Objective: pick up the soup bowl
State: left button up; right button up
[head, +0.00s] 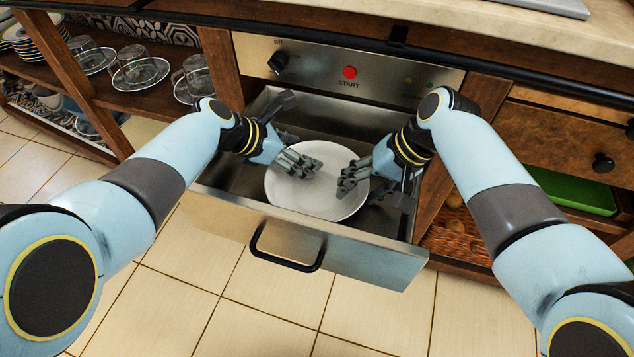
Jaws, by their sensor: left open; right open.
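A round white dish (318,195), which appears to be the soup bowl, lies in the open metal drawer (300,234) under the control panel. My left gripper (312,167) is open over the dish's upper left part. My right gripper (347,184) is open over its right side. The fingers of both hide parts of the dish's rim. I cannot tell whether either gripper touches it.
The drawer front has a black handle (287,262). The panel above has a red START button (350,72) and a black knob (278,63). Glass cups on saucers (139,72) stand on the left shelf. A wicker basket (458,236) is at right. Tiled floor lies in front.

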pick_arm(q)
jog(key=shift+c, duration=0.3)
pick_arm(e)
jog(key=shift+c, duration=0.3)
pick_arm(q)
jog(key=c, duration=0.9)
pick_arm(e)
jog(key=c, duration=0.9)
pick_arm(q)
grip_shut()
pick_arm(e)
grip_shut()
